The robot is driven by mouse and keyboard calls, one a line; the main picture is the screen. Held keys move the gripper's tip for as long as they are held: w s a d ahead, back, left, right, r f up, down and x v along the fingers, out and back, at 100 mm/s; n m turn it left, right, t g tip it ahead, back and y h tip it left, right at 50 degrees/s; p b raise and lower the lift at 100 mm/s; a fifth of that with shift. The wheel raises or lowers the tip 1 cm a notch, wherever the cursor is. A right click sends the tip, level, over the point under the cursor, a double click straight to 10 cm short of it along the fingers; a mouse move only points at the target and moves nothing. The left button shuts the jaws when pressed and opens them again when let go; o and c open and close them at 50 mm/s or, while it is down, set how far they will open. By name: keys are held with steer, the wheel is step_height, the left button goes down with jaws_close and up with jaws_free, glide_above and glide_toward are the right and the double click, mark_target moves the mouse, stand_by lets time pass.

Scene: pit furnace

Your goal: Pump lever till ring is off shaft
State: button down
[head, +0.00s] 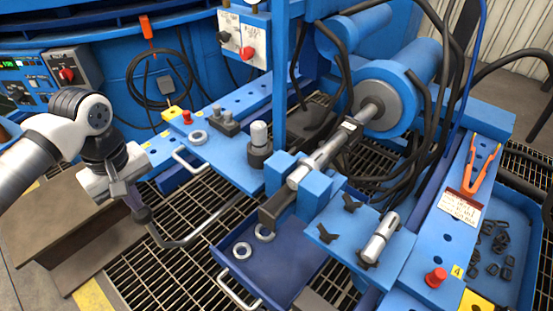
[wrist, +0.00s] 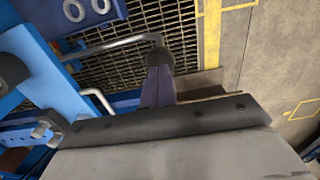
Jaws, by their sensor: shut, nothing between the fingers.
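The lever (head: 190,240) is a bent grey bar with a dark knob, low on the near side of the blue press; in the wrist view its bar (wrist: 112,43) runs left from the knob (wrist: 182,60). My gripper (head: 138,208) is shut and empty, its tips at the knob; I cannot tell whether they touch. In the wrist view my fingers (wrist: 159,84) point at the knob and partly overlap it. The silver shaft (head: 322,155) lies between blue blocks, in line with the large blue cylinder (head: 387,97). I cannot clearly make out a ring on the shaft.
A blue tray (head: 226,263) with two loose rings (head: 242,250) is below the shaft; another ring (head: 198,137) lies on the blue bench. A brown block (head: 75,225) stands below my arm. Orange-handled pliers (head: 482,165) lie at right. Black hoses crowd the cylinder. Grating surrounds the lever.

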steer(key=shift+f, duration=0.2)
step_height(320, 180, down, 11)
steer(key=s+a+b, duration=0.2)
steer(key=b, duration=0.7)
steer(key=r+p, duration=0.2)
steer(key=r, duration=0.2)
steer(key=w+d+r+p, duration=0.1)
steer(key=r+p, duration=0.2)
steer(key=r, duration=0.1)
steer(key=w+d+r+p, duration=0.1)
steer(key=r+p, duration=0.1)
steer(key=r, duration=0.1)
steer(key=shift+r, duration=0.4)
steer(key=shift+f, duration=0.15)
